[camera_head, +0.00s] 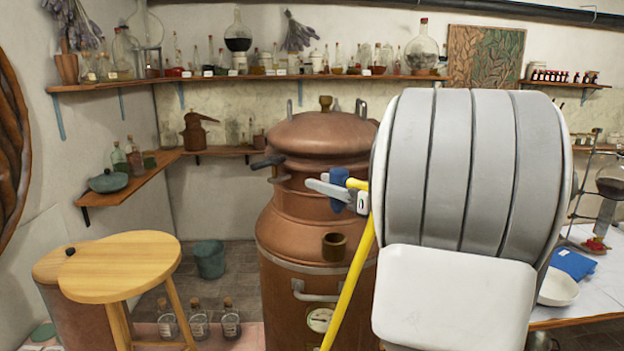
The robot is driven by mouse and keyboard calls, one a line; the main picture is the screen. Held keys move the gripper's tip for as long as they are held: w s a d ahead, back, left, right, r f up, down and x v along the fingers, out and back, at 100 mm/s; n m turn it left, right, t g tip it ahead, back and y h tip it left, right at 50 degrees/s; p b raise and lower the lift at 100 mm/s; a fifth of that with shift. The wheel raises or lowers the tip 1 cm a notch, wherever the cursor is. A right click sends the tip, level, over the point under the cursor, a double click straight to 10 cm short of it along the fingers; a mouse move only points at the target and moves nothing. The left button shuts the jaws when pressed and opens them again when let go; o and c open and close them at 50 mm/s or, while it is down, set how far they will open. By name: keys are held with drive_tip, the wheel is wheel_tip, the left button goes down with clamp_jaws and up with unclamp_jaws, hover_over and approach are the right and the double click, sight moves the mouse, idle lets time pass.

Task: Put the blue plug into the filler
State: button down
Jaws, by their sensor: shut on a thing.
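A large copper still (318,137) stands in the middle, its lid on top. A short, open copper spout (333,247), which looks like the filler, sticks out from its front below the shoulder. My gripper (325,187) is in front of the still's upper body, above the spout and apart from it. It is shut on a small blue piece (337,180), which looks like the blue plug. The gripper's grey fingers partly hide the piece, so its full shape cannot be told. My large grey and white arm covers the right of the still.
A dark handle (268,162) juts left from the still. A thin yellow rod (349,285) slants down before it. A wooden stool (122,267) and several corked bottles (199,320) stand at the lower left. A white-covered table (598,290) is at the right.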

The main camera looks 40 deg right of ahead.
drive_tip(key=shift+w+a, duration=0.1)
drive_tip(key=shift+w, duration=0.25)
drive_tip(key=shift+f+b, duration=1.85)
drive_tip(key=shift+f, duration=0.65)
idle(0.3)
drive_tip(key=shift+c, duration=1.7)
unclamp_jaws()
drive_tip(key=shift+s, duration=0.15)
drive_tip(key=shift+s, duration=0.1)
